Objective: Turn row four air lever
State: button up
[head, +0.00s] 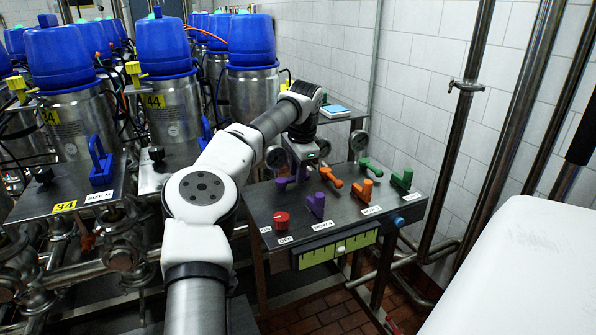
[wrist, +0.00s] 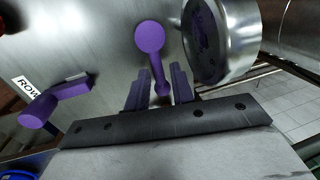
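The control panel (head: 345,207) carries purple, orange and green levers in two rows. The near purple lever (head: 316,205) stands by a label that seems to read ROW 4. The far purple lever is mostly hidden under my gripper (head: 299,174) in the head view. In the wrist view, this purple lever (wrist: 150,38) has a round hub and a thin arm that reaches down between the fingers of my gripper (wrist: 160,82). The fingers are apart, one on each side of the arm, with visible gaps. The other purple lever (wrist: 52,103) is at left. I cannot read which lever is air.
Orange levers (head: 362,188) and green levers (head: 402,180) stand to the right. A red knob (head: 282,219) is at front left. A round gauge (wrist: 208,40) is close beside my gripper at right. Blue-topped tanks (head: 165,45) crowd the left; pipes (head: 470,100) rise at right.

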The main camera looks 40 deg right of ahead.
jog(key=shift+o, duration=0.7)
notch_tip(320, 180, up, 14)
jog(key=s, duration=0.2)
jog(key=shift+s+a+f+b, duration=0.2)
jog(key=shift+s+a+b, duration=0.1)
jog(key=shift+a, duration=0.15)
